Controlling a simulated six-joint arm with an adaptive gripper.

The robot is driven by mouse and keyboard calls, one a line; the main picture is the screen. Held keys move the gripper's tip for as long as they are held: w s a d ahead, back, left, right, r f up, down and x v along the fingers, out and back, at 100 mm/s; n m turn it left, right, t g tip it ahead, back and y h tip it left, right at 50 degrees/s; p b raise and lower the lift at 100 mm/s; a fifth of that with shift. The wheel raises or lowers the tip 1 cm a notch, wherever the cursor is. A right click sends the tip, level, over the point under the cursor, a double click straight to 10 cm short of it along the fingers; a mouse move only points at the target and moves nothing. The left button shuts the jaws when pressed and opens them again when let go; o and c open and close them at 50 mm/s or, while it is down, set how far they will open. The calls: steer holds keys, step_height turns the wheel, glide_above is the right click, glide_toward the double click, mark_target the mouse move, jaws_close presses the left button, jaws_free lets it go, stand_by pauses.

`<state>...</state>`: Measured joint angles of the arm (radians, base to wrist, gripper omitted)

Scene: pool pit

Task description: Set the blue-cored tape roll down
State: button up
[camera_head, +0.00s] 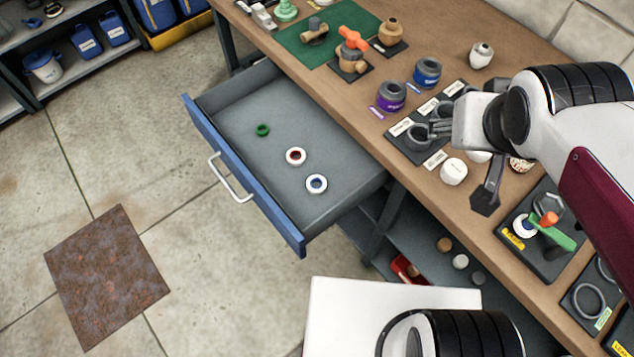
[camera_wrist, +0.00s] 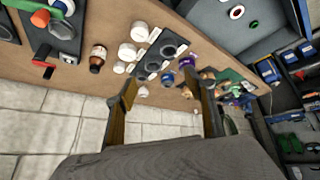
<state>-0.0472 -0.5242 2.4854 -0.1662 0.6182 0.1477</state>
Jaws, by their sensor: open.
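A white tape roll with a blue core (camera_head: 317,183) lies flat in the open drawer (camera_head: 248,190), near its right front corner. A similar white and blue round piece (camera_head: 524,226) sits on a dark tray at the right of the bench; it also shows at the top left of the wrist view (camera_wrist: 62,6). My gripper (camera_wrist: 166,98) is open, its fingers wide apart with nothing held between them. It is above the bench, well away from the drawer. In the head view my arm hides part of the bench.
In the drawer, a red-cored white roll (camera_head: 296,156) and a small green ring (camera_head: 262,130) lie beside bare floor. Purple (camera_head: 391,96) and blue (camera_head: 428,72) jars, a white round piece (camera_head: 454,171) and several dark trays crowd the bench (camera_head: 400,155).

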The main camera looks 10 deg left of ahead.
steer(key=w+a+f+n+t+y, duration=0.1)
steer(key=w+a+f, duration=0.3)
steer(key=w, duration=0.3)
steer(key=w+a+f+n+y, duration=0.1)
steer(key=w+a+f+n, duration=0.1)
steer(key=w+a+f, duration=0.45)
steer(key=w+a+f+n+y, duration=0.1)
steer(key=w+a+f+y, duration=0.15)
steer(key=a+f, duration=0.45)
steer(key=s+a+f+n+g, duration=0.2)
steer(key=s+f+n+g, duration=0.3)
steer(key=s+f+n, duration=0.3)
step_height(320, 180, down, 4)
steer(key=shift+s+r+n+g, duration=0.25)
steer(key=shift+s+n+g, duration=0.05)
steer(key=shift+s, duration=0.05)
steer(key=shift+f, duration=0.1)
steer(key=shift+x, duration=1.2)
steer(key=shift+f, duration=0.1)
